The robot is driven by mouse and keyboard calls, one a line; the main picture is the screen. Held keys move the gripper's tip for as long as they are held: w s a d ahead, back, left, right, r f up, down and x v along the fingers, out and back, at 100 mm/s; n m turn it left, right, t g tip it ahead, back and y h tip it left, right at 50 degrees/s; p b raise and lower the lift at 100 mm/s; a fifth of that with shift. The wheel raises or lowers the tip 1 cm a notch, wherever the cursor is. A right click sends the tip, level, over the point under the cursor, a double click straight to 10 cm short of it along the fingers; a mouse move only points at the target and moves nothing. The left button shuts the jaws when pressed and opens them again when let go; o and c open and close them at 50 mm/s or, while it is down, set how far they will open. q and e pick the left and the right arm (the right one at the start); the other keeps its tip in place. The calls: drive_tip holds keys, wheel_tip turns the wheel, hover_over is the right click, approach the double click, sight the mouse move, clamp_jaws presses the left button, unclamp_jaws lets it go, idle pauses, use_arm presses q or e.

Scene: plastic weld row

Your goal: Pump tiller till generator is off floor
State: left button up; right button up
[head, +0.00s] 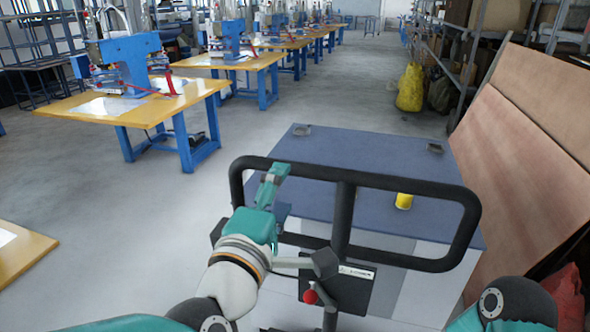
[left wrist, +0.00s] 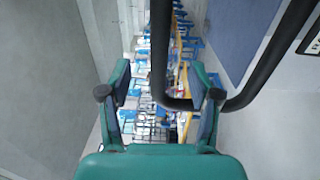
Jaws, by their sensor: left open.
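The tiller (head: 345,215) is a black loop handle with a centre bar, standing in front of a blue-topped box, which appears to be the generator (head: 350,160). The box's base and the floor contact are hidden. My left gripper (head: 277,174), teal, is at the upper left of the loop by its top bar. In the left wrist view my left gripper (left wrist: 160,97) has its fingers apart. The tiller's black bar (left wrist: 160,50) shows between them, and its corner passes by the right finger. I cannot tell whether they touch. My right gripper is out of view.
A red knob (head: 310,296) sits on the mechanism below the tiller. Wooden boards (head: 520,160) lean close on the right. Yellow tables (head: 140,110) with blue machines stand on the left. The grey aisle behind is open.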

sight(291, 174)
use_arm(q)
drive_tip(key=x, duration=0.7)
drive_tip(key=shift+w, duration=0.1)
clamp_jaws()
idle(0.3)
drive_tip(key=shift+f+b, duration=0.1)
drive_tip(key=shift+b, duration=0.2)
